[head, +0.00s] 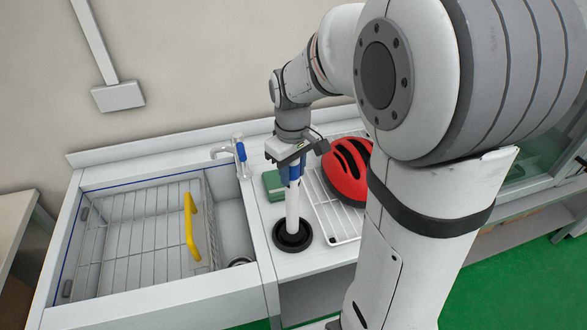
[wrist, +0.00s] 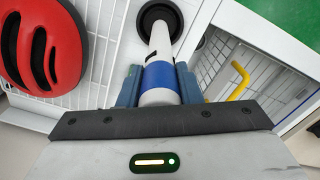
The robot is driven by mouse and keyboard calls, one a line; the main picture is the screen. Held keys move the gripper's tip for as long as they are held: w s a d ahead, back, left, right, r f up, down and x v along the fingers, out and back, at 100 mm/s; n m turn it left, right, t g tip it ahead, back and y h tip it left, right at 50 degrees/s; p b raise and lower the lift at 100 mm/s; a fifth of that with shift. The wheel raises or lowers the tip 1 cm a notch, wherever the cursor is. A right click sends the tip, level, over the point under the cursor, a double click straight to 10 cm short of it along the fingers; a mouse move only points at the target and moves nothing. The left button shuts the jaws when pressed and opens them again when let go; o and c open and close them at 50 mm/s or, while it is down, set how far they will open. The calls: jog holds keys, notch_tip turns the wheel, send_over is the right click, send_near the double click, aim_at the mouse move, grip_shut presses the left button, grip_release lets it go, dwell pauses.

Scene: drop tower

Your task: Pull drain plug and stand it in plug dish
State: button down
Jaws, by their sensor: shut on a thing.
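The drain plug (head: 292,210) is a tall white tube with a blue band near its top. It is upright, its lower end within the round black plug dish (head: 279,246) on the counter right of the sink. Whether its foot touches the dish floor is hidden. My gripper (head: 290,165) is shut on the plug at the blue band. In the wrist view the jaws of my gripper (wrist: 159,84) close on both sides of the plug (wrist: 160,45), and the black dish (wrist: 172,10) shows beyond its far end. The sink drain (head: 240,262) is partly visible at the basin's right corner.
A wire basket with a yellow handle (head: 191,227) fills most of the sink. A faucet (head: 238,150) stands behind it. A green block (head: 272,186) lies behind the dish. A red helmet (head: 346,172) sits on a white wire rack (head: 330,211) to the right.

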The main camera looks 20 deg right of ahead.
jog(key=shift+f, duration=0.4)
jog(key=c, duration=1.3)
grip_release()
notch_tip(320, 180, up, 9)
jog(key=p, duration=0.6)
jog(key=shift+f, duration=0.2)
jog(key=shift+r, duration=1.25)
jog(key=s+f+m+t+b, duration=0.1)
jog(key=s+f+b, duration=0.1)
jog(key=s, duration=0.2)
jog(key=s+f+m+t+b, duration=0.1)
jog(key=s+f+m+b, duration=0.1)
jog(key=s, duration=0.3)
jog(key=s+f+m+t+b, duration=0.1)
jog(key=s+f+m+b, duration=0.1)
jog(key=s+b, duration=0.2)
jog(key=shift+s+f, duration=0.3)
jog(key=shift+s, duration=0.45)
